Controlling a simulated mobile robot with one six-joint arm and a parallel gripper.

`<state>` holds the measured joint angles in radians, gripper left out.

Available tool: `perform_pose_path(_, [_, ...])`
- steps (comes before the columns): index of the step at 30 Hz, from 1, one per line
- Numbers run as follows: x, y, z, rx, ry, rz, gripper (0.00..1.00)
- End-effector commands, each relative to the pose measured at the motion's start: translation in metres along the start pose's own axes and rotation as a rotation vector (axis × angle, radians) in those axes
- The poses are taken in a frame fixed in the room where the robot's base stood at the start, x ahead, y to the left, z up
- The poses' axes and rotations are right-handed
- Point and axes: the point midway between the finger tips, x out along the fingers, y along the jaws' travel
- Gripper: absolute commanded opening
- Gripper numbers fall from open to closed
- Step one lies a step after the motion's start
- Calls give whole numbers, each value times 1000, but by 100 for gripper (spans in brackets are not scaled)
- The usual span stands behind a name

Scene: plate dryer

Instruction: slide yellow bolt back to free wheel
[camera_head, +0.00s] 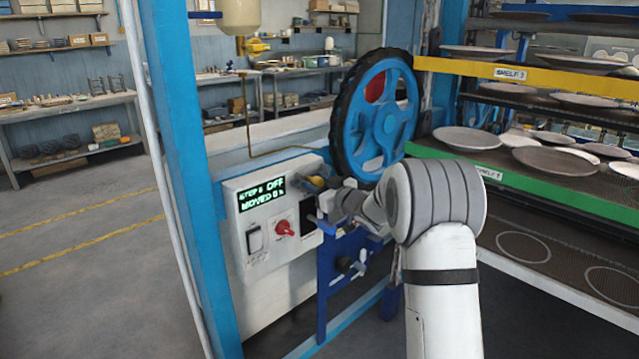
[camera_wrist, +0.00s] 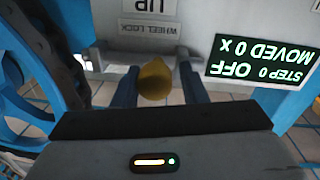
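The yellow bolt (camera_wrist: 154,80) shows its rounded end between the two blue fingers of my gripper (camera_wrist: 159,72) in the wrist view. The fingers stand apart, with a visible gap on the right of the bolt; the left finger is very close, and I cannot tell whether it touches. In the head view the yellow bolt (camera_head: 317,182) is small and partly hidden by my gripper beside the control box. The blue wheel (camera_head: 377,120) with its black toothed rim stands behind my arm; its edge also shows at the left of the wrist view (camera_wrist: 22,85).
The control box (camera_head: 258,245) has a display reading "STEP 0 OFF, MOVED 0" and a red knob (camera_head: 284,228). A "WHEEL LOCK" label (camera_wrist: 150,28) appears upside down. A blue post (camera_head: 185,150) stands left; plate shelves (camera_head: 560,170) stand right.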

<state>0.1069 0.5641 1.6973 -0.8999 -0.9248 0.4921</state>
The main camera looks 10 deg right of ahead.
Motion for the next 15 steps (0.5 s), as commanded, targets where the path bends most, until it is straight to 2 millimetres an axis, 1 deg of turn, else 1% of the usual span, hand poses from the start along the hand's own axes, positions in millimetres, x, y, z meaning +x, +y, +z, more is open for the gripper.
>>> perform_pose_path(6, [-38, 1, 1, 1, -1, 3, 38])
perform_pose_path(9, [-53, 1, 1, 0, 0, 2, 38])
perform_pose_path(12, [-63, 1, 1, 0, 0, 0, 38])
perform_pose_path(15, [-68, 0, 0, 1, 1, -1, 38])
